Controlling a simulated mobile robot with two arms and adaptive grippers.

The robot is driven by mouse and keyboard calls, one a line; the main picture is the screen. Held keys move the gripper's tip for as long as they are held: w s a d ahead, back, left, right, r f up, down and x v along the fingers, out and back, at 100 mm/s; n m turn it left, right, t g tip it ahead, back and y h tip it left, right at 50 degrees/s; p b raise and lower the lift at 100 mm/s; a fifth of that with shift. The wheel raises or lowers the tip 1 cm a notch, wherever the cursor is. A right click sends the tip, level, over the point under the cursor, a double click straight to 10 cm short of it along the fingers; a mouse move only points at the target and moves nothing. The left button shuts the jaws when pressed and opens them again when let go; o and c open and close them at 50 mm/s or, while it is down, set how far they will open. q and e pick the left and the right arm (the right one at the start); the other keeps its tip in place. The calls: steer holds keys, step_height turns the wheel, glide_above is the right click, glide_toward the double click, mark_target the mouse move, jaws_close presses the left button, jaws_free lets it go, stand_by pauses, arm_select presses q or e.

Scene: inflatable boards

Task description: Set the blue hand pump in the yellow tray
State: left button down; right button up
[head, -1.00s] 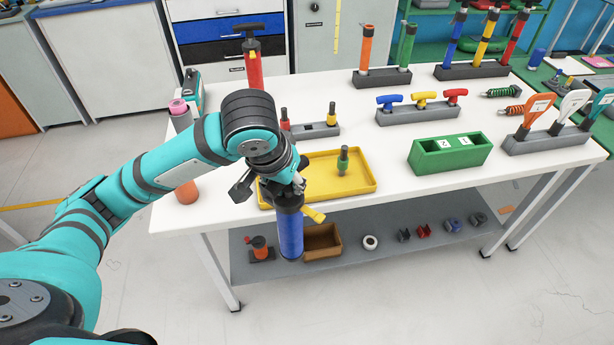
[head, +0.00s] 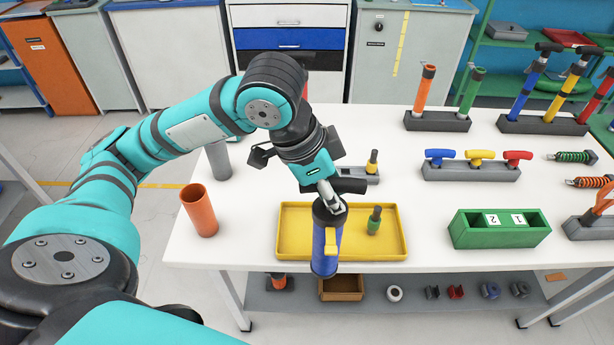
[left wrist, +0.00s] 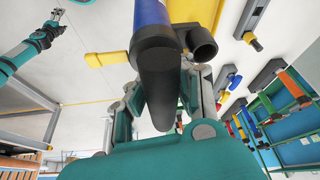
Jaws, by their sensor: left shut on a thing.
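The blue hand pump (head: 326,246) is in my left gripper (head: 328,194), which is shut on its black top end. The pump hangs roughly upright in front of the yellow tray's (head: 291,254) middle and hides part of its front rim. I cannot tell if it touches the tray. In the left wrist view the pump's black end (left wrist: 158,60) fills the space between the fingers, with its blue body (left wrist: 150,12) beyond. What seems to be my right gripper (left wrist: 57,13) shows small at the upper left there, its jaws too small to read.
A green-and-black valve piece (head: 374,221) stands in the tray's right half. An orange cup (head: 199,211) and a grey cylinder (head: 218,160) stand left. A green box (head: 499,236) stands right, with racks (head: 436,122) behind. White tabletop is clear between tray and box.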

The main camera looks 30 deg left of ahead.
arm_select(q)
steer(key=w+a+f+p, duration=0.1)
steer(key=w+a+f, duration=0.1)
steer(key=a, duration=0.3)
steer(key=w+a+f, duration=0.2)
steer(key=w+a, duration=0.1)
steer(key=a, duration=0.3)
steer(key=shift+w+f+p, duration=0.2)
steer(key=shift+f+p, duration=0.1)
steer(key=shift+p, duration=0.05)
arm_select(e)
steer(key=shift+w+a+r, duration=0.1)
steer(key=shift+w+r, duration=0.05)
steer(key=shift+r, duration=0.3)
steer(key=shift+w+a+r, duration=0.1)
steer(key=shift+r, duration=0.35)
arm_select(q)
steer(key=c, duration=1.6)
jaws_free()
steer(key=shift+f, duration=0.15)
steer(key=o, duration=0.4)
arm_select(e)
steer(key=shift+w, duration=0.1)
